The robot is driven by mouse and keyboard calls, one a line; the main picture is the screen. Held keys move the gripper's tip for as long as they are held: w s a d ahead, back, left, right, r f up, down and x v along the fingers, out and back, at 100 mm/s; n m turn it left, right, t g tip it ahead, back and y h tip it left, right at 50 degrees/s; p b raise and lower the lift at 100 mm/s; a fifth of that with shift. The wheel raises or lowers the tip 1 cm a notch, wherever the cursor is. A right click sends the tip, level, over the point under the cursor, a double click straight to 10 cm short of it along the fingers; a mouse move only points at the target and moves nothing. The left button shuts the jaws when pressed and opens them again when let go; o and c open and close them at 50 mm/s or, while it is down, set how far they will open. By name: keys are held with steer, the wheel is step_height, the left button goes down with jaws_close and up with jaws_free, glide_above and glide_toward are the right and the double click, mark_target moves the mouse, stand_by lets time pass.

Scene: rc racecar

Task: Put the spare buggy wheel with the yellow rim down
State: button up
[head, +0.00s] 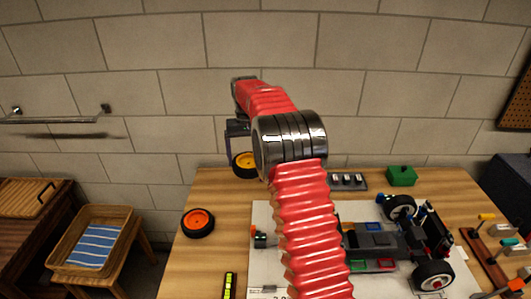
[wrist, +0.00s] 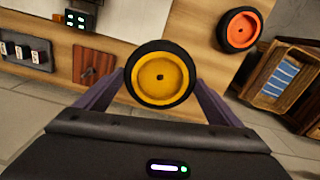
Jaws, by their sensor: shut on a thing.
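The spare buggy wheel with the yellow rim (head: 243,168) has a black tyre and is partly hidden by my arm in the head view. In the wrist view it shows face-on (wrist: 160,79), between the two dark fingers. My gripper (head: 237,140) is shut on this wheel, one finger at each side of the tyre. It holds the wheel by the back left of the wooden table (head: 190,258); the gap to the table top is hard to tell.
An orange-rimmed wheel (head: 198,223) lies at the table's left. The buggy (head: 378,240) stands at the right on a white sheet (head: 262,218). A switch panel (head: 347,181) and green box (head: 401,176) are at the back. A basket (head: 110,222) stands left, off the table.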

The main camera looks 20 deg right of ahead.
steer(key=s+a+r+n, duration=0.1)
steer(key=s+a+n, duration=0.2)
steer(key=s+a, duration=0.6)
steer(key=a, duration=0.4)
steer(key=shift+a+r, duration=0.25)
steer(key=shift+a, duration=0.1)
steer(key=shift+d, duration=0.1)
